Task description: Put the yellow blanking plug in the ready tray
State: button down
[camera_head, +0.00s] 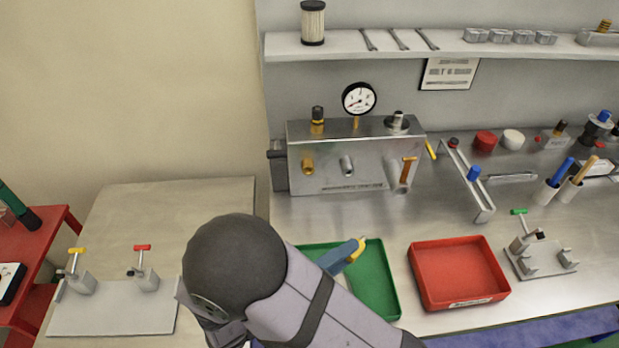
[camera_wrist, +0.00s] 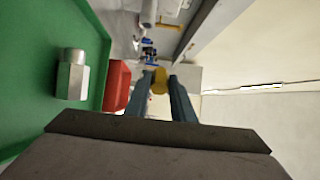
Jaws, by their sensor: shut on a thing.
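My gripper (camera_head: 345,256) is shut on the yellow blanking plug (camera_wrist: 159,82), which sits between the two fingertips in the wrist view. In the head view a bit of yellow shows at the tip of the fingers, over the green tray (camera_head: 378,285). My arm hides the left and front parts of that tray. In the wrist view the green tray (camera_wrist: 30,60) fills the left side, with a silver hex fitting (camera_wrist: 72,76) in it. No label on the green tray is readable, so I cannot tell whether it is the ready tray.
A red tray (camera_head: 455,270) stands right of the green one and looks empty. A metal manifold box (camera_head: 340,160) with fittings and a gauge (camera_head: 358,98) stands behind. A clamp fixture (camera_head: 540,262) is at the right. A rail (camera_head: 472,190) lies behind the red tray.

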jog(key=shift+f+b, duration=1.95)
jog(key=shift+f, duration=0.7)
jog(key=c, duration=1.4)
grip_release()
jog(key=shift+c, duration=0.2)
jog(key=shift+s+a+f, duration=0.1)
jog(key=shift+s+a, duration=0.15)
jog(key=shift+a, duration=0.3)
jog(key=shift+b+v, duration=1.25)
jog(key=shift+v, duration=1.85)
